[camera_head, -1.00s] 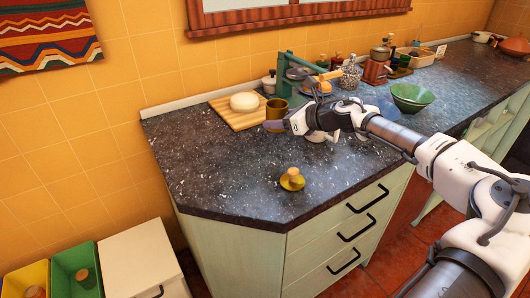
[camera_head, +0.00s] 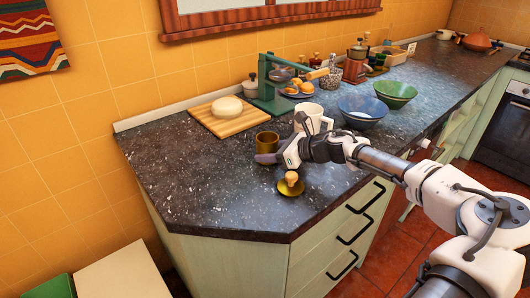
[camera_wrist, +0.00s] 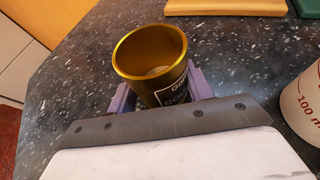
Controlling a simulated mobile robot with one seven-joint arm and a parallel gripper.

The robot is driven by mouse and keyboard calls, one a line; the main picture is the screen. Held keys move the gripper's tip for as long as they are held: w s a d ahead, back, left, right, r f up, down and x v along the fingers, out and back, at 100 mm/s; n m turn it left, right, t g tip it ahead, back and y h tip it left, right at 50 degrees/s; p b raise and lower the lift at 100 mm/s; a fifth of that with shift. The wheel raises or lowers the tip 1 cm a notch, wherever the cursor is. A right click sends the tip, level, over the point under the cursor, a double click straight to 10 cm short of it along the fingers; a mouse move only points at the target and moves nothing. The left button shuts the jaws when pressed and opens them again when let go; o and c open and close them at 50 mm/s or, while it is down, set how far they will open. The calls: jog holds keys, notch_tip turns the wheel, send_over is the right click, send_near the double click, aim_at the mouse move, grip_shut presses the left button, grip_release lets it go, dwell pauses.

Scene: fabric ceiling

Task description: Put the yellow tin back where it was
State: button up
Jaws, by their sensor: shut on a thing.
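The yellow tin (camera_head: 267,141) is an open, gold-olive cylinder without a lid. In the wrist view the tin (camera_wrist: 152,62) shows its gold rim and inside, and a black label with white letters. My gripper (camera_head: 268,157) is shut on it, with a purple finger on each side in the wrist view. The tin is upright or nearly so; I cannot tell whether its base touches the counter. A round yellow lid with a cork knob (camera_head: 291,183) lies on the counter, in front of the tin and slightly right.
A cutting board (camera_head: 203,119) with a pale round cheese (camera_head: 227,106) lies behind left. A green press (camera_head: 267,100), a blue bowl (camera_head: 362,110) and a green bowl (camera_head: 395,91) stand farther back. The dark counter (camera_head: 190,180) is clear front left.

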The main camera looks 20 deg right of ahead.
jog(key=shift+f, duration=0.15)
jog(key=o, duration=1.1)
jog(key=b+v, duration=0.3)
jog(key=v, duration=0.9)
jog(key=shift+r, duration=0.25)
